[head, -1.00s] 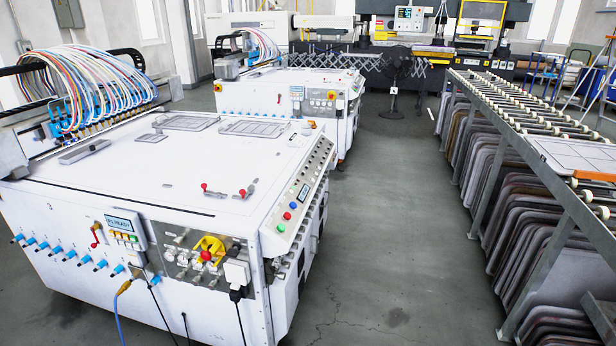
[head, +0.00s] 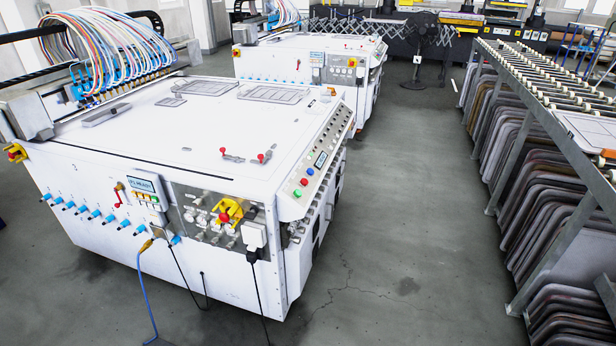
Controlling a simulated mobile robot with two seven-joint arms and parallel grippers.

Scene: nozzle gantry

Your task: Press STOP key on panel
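A small control panel (head: 147,192) with a lit display and a row of orange and green keys is on the front face of the near white machine (head: 200,150). The display text seems to end in "READY". The key labels are too small to read, so I cannot tell which key is STOP. A second, sloped console (head: 318,160) on the machine's right edge has a display and red, green and blue buttons. A red knob with a yellow guard (head: 228,212) is right of the small panel. Neither of my grippers is in view.
Blue fittings and a red lever are left of the panel. A cable (head: 144,290) hangs below it to the floor. A second white machine (head: 310,58) stands behind. A roller rack with grey trays (head: 540,170) is at the right. The grey floor (head: 400,240) between is clear.

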